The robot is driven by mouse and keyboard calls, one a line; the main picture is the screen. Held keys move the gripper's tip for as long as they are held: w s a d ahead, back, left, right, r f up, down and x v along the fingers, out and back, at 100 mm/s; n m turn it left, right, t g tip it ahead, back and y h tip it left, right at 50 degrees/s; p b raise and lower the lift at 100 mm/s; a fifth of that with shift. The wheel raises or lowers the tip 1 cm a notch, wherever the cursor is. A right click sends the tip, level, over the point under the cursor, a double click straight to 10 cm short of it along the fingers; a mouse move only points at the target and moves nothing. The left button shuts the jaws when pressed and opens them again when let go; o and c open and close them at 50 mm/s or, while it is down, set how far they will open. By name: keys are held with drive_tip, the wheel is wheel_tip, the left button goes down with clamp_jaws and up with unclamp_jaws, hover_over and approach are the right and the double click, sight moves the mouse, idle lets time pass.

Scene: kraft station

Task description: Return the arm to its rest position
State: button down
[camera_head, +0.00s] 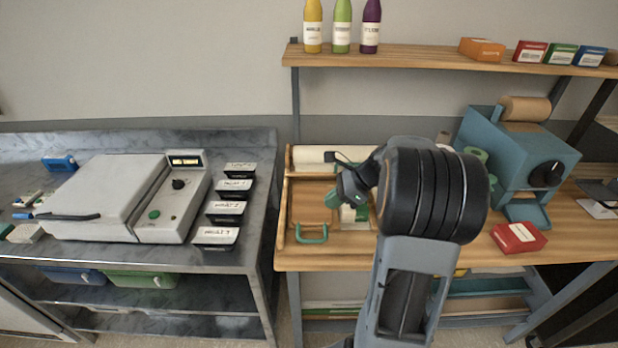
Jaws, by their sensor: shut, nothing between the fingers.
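My arm rises in the foreground in front of the wooden bench, with a large black ribbed joint near the middle right of the view. My gripper (349,190) is small and partly hidden behind the arm, over the wooden tray on the bench. It is shut and I see nothing held in it.
A wooden tray (284,206) with a green handle (311,235) lies under my gripper. A blue machine (515,150) and a red box (519,238) stand to the right. A grey heat press (110,198) and several black labelled bins (216,237) are left. Bottles (342,27) stand on the shelf (400,57).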

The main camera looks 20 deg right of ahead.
drive_tip(key=s+a+f+n+g+h, duration=0.25)
drive_tip(key=s+n+h, duration=0.35)
drive_tip(key=n, duration=0.6)
drive_tip(key=s+a+r+n+t+h, duration=0.1)
drive_tip(key=s+a+r+n+t, duration=0.2)
drive_tip(key=s+a+r+n, duration=0.3)
drive_tip(key=s+a+n, duration=0.1)
drive_tip(key=a+n, duration=0.3)
drive_tip(key=shift+s+a+r+n+h, duration=0.2)
drive_tip(key=shift+s+r+n+h, duration=0.1)
drive_tip(key=shift+r+n+h, duration=0.1)
drive_tip(key=shift+d+t, duration=0.1)
drive_tip(key=shift+t, duration=0.15)
